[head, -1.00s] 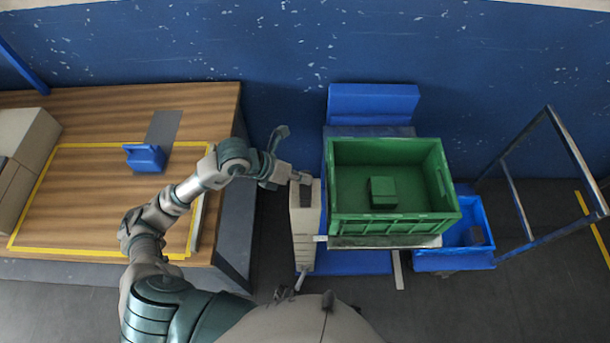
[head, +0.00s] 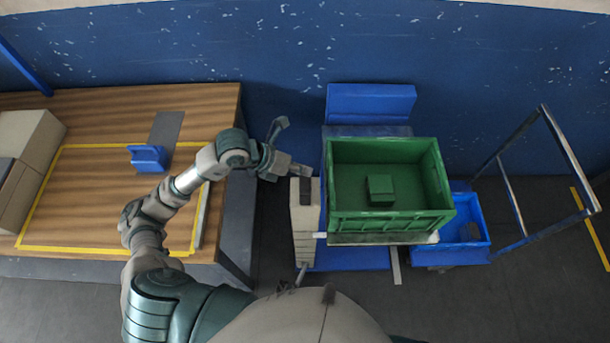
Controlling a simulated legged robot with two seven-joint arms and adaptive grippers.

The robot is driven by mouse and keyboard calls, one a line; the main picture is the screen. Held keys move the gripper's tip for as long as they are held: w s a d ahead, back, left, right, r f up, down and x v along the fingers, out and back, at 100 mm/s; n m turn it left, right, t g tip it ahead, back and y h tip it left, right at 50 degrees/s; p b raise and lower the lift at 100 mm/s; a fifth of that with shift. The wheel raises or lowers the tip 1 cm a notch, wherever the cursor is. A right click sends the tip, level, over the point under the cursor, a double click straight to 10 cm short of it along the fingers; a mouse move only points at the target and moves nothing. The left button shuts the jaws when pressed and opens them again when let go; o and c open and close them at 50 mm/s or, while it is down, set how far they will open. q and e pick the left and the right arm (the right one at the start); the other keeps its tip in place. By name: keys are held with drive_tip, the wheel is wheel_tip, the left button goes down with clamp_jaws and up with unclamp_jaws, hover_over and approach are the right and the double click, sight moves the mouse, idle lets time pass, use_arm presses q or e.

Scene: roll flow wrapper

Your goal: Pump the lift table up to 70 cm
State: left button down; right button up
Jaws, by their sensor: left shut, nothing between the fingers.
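My left gripper (head: 302,171) is shut and empty, just beyond the far end of a pale upright unit (head: 305,235) with a dark pad (head: 306,192) on its top. I cannot tell whether the gripper touches this unit. The unit stands at the left side of the lift table, whose blue base (head: 352,258) shows below. A green crate (head: 390,222) sits on the table's raised top (head: 375,239), of which only the near edge shows. A small green block (head: 381,190) lies in the crate. The crate hides most of the table. My right gripper is not in view.
A blue bin (head: 463,240) and a metal frame (head: 513,195) stand right of the crate. A blue wall closes the back.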

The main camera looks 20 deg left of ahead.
use_arm(q)
drive_tip(key=shift+r+p, duration=1.8)
drive_tip(key=shift+r, duration=0.75)
drive_tip(key=shift+d, duration=0.1)
